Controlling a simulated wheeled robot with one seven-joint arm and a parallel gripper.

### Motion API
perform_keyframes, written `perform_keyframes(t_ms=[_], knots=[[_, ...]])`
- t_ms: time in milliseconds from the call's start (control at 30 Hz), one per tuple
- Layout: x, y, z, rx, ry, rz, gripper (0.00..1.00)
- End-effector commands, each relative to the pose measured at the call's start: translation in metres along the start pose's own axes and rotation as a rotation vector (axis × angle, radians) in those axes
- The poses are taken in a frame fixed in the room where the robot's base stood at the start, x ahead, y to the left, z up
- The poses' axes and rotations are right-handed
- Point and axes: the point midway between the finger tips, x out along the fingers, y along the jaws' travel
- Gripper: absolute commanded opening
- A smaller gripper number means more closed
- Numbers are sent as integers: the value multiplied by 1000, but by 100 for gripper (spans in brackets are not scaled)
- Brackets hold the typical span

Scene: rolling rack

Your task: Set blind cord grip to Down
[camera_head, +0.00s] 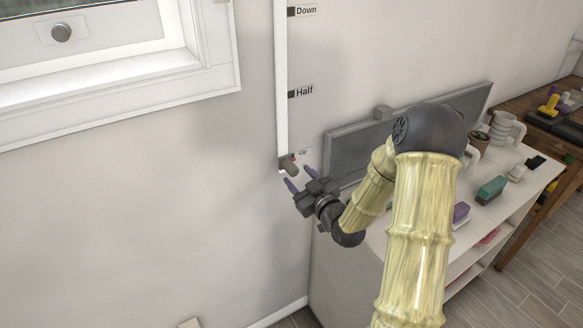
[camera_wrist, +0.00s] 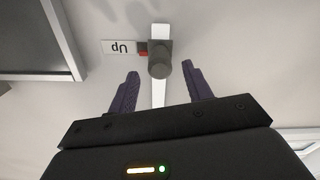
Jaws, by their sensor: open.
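The blind cord grip (camera_head: 287,163) is a dark grey knob at the bottom of a white vertical track (camera_head: 281,90) on the wall, beside the "Up" label (camera_head: 303,153). The "Half" label (camera_head: 304,91) is midway and the "Down" label (camera_head: 306,11) is near the top. My gripper (camera_head: 300,178) is open just below and in front of the grip. In the wrist view the grip (camera_wrist: 160,66) shows slightly beyond the two purple fingertips (camera_wrist: 161,73), about midway between them. A red mark (camera_wrist: 143,48) lies between the grip and the "Up" label. No contact shows.
A window frame (camera_head: 130,85) is on the left wall.

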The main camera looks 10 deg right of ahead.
Motion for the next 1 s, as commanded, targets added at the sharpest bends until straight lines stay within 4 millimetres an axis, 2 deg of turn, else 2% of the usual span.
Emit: perform_keyframes(t_ms=[100, 300, 633, 667, 900, 1000], knots=[[22, 0, -2, 1, 1, -1, 50], [46, 0, 0, 0, 0, 0, 50], [50, 0, 1, 0, -1, 0, 50], [50, 0, 1, 0, -1, 0, 46], [50, 0, 0, 0, -1, 0, 0], [50, 1, 0, 0, 0, 1, 0]])
